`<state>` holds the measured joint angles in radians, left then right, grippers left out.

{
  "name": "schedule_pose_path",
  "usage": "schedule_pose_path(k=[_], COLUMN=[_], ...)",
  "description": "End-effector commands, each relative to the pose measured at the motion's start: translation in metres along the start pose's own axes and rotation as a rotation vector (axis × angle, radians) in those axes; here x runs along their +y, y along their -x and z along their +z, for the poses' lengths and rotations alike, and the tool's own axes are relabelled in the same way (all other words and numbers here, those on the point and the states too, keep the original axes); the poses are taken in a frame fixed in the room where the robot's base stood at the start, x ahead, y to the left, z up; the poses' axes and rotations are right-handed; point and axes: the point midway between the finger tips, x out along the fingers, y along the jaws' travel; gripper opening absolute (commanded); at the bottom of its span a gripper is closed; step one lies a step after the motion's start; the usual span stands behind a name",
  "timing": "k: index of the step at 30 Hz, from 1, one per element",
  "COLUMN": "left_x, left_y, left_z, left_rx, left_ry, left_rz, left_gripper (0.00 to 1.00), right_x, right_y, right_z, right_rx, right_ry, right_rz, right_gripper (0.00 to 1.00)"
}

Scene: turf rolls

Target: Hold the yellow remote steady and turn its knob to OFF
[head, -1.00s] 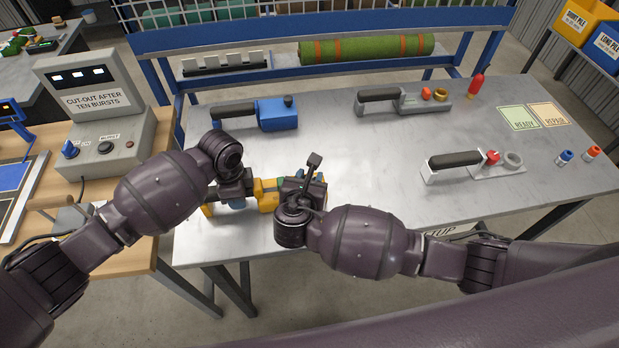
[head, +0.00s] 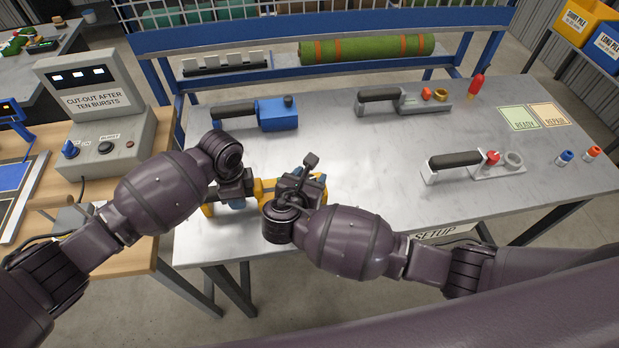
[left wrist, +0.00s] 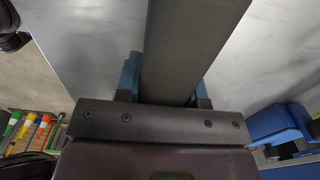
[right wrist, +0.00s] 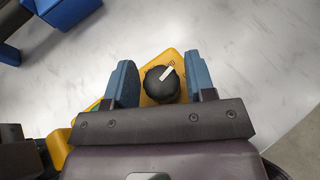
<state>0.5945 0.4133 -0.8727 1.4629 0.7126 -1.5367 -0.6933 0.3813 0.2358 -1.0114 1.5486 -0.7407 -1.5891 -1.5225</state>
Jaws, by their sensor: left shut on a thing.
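The yellow remote (head: 262,188) lies low over the near left part of the grey table, mostly hidden by my grippers in the head view. In the right wrist view its yellow end (right wrist: 178,62) carries a round black knob (right wrist: 158,88) with a white pointer, tilted up and right. The small marks beside it are too small to read. My right gripper (right wrist: 162,82) is open, its blue fingers on either side of the knob with narrow gaps. My left gripper (left wrist: 165,85) is shut on the remote's dark grip (left wrist: 185,50).
A blue remote (head: 277,114) and two grey remotes, one at the back (head: 425,100) and one at the right (head: 490,168), lie on the table (head: 370,150). A cut-out box (head: 110,125) stands at the left. The table's middle is clear.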

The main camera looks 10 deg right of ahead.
Motion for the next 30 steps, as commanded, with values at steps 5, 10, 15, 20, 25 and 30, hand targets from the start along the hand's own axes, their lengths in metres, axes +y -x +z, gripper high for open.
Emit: schedule_pose_path(k=[5,10,15,20,25,30], left_x=[0.003,0.003,0.003,0.003,0.003,0.003], left_y=[-0.004,-0.004,-0.004,-0.004,-0.004,-0.004], left_z=[0.001,0.001,0.001,0.001,0.001,0.001], left_rx=[-0.004,-0.004,-0.004,-0.004,-0.004,-0.004], left_ry=[0.0,0.001,0.002,0.002,0.002,0.002], left_rz=[0.009,0.008,0.008,0.008,0.008,0.007], left_gripper=[0.0,0.0,0.0,0.0,0.0,0.0], right_x=[0.0,0.0,0.0,0.0,0.0,0.0], right_y=[0.0,0.001,0.013,0.04,0.073,0.101], right_z=[-0.001,-0.001,-0.002,-0.001,-0.001,-0.001], right_rx=[0.001,0.001,0.002,0.003,0.003,0.003], right_ry=[0.001,0.001,0.0,-0.001,-0.001,0.0], right_rz=[0.0,0.0,0.001,0.004,0.003,0.002], right_gripper=[0.6,0.6,0.6,0.6,0.6,0.6])
